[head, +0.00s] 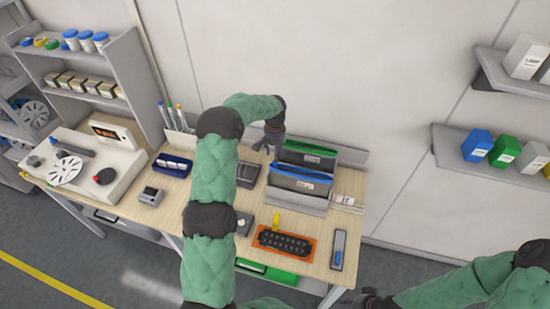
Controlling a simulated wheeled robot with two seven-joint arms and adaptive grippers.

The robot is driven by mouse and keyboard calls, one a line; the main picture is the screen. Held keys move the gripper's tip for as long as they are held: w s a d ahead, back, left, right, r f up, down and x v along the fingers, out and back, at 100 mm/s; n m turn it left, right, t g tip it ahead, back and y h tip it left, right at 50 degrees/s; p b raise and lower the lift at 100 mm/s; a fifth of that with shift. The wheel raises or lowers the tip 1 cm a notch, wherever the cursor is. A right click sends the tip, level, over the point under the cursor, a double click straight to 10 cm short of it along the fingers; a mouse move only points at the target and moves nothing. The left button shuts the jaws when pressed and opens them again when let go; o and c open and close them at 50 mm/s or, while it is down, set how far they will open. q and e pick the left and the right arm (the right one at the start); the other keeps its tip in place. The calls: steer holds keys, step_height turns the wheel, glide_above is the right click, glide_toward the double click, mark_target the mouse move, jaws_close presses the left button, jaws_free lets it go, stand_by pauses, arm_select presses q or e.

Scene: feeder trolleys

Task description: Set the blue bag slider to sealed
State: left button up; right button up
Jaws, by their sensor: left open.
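The blue bag (299,184) is a dark, see-through bag with a blue strip along its top and a small white label. It stands upright in a grey rack (298,203) at the back right of the wooden table. A similar green bag (308,159) with a green top strip stands behind it. The slider itself is too small to make out. My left gripper (268,149) is open and empty, beside the left ends of the bags. My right gripper (370,299) is low at the bottom edge, and its fingers are unclear.
An orange tray (261,247) with a black block lies in front of the rack. A grey tray with a blue item (338,249) is to its right. A blue box (172,166) and small grey device (151,196) are on the left. A wall (350,60) stands behind.

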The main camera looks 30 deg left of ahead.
mark_target(274, 163)
arm_select(q)
steer(key=f+p, duration=0.1)
steer(key=f, duration=0.3)
steer(key=shift+s, duration=0.2)
steer(key=shift+w+f, duration=0.2)
steer(key=shift+f, duration=0.25)
steer(key=shift+s, duration=0.1)
jaws_close()
